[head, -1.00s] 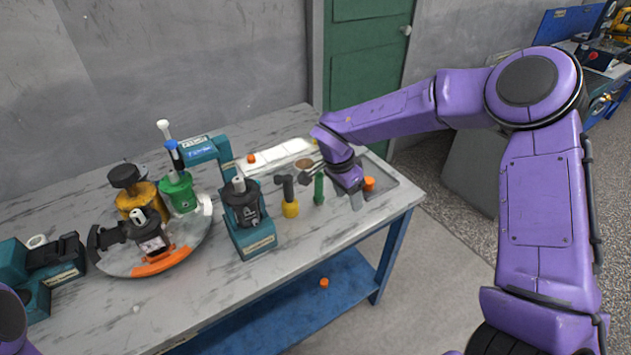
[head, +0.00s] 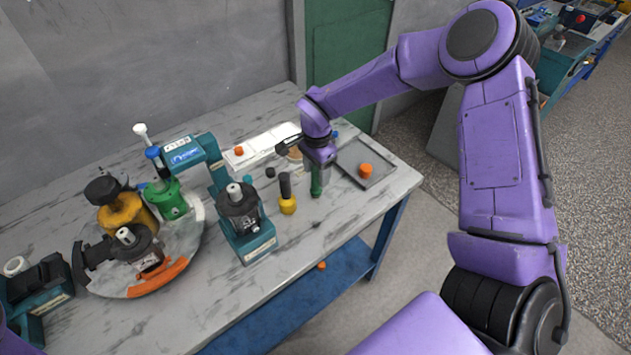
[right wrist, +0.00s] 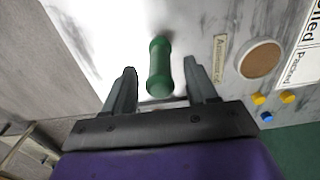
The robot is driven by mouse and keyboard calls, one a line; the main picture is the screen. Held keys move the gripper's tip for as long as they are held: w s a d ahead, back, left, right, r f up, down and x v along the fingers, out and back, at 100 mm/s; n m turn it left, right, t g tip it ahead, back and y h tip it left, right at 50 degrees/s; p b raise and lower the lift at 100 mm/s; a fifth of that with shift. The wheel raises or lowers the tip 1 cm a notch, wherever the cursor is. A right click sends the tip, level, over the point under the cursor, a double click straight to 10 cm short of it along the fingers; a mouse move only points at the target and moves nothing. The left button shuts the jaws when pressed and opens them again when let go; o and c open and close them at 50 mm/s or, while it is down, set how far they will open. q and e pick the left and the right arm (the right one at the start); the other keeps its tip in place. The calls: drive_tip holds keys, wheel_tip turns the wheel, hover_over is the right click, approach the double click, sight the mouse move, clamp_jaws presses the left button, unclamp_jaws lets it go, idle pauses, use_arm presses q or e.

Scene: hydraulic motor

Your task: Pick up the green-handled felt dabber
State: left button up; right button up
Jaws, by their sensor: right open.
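The green-handled felt dabber (head: 316,183) stands on the marble-look table near its front right part. In the right wrist view its green handle (right wrist: 159,66) lies between the two fingers, with a visible gap on each side. My right gripper (right wrist: 162,85) is open around the handle's near end and appears not to touch it. In the head view the right gripper (head: 319,160) is directly over the dabber and hides its top. The dabber's felt end cannot be made out. My left gripper is not in view.
A yellow-based black-handled tool (head: 287,195) stands just left of the dabber. A teal press (head: 246,222) is farther left, beside a round turntable (head: 190,238) with several motor parts. A grey tray (head: 381,178) with an orange piece (head: 365,170) lies to the right.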

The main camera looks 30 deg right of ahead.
drive_tip(key=shift+a+f, duration=0.1)
drive_tip(key=shift+f, duration=0.8)
clamp_jaws()
